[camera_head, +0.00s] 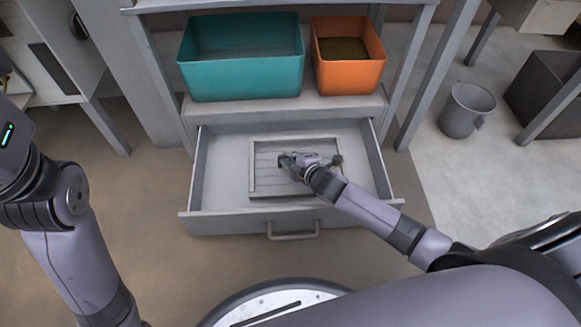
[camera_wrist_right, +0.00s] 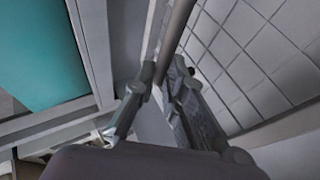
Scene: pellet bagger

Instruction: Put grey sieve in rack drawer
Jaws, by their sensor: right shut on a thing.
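The grey sieve (camera_head: 268,183), a flat rectangular frame with a gridded face, is inside the open rack drawer (camera_head: 222,172). It looks flat over the drawer floor; I cannot tell whether it touches the floor. My right gripper (camera_head: 290,165) is over the sieve and shut on its frame. In the right wrist view the fingers (camera_wrist_right: 162,88) close around a bar of the sieve, with the gridded face (camera_wrist_right: 245,50) to the right. The gripper and forearm hide part of the sieve. My left arm shows at the left of the head view, but its gripper is out of the picture.
A teal bin (camera_head: 240,78) and an orange bin (camera_head: 347,75) stand on the rack shelf above the drawer. The drawer's front handle (camera_head: 293,232) faces me. A grey bucket (camera_head: 466,110) stands on the floor at right. Rack legs flank the drawer.

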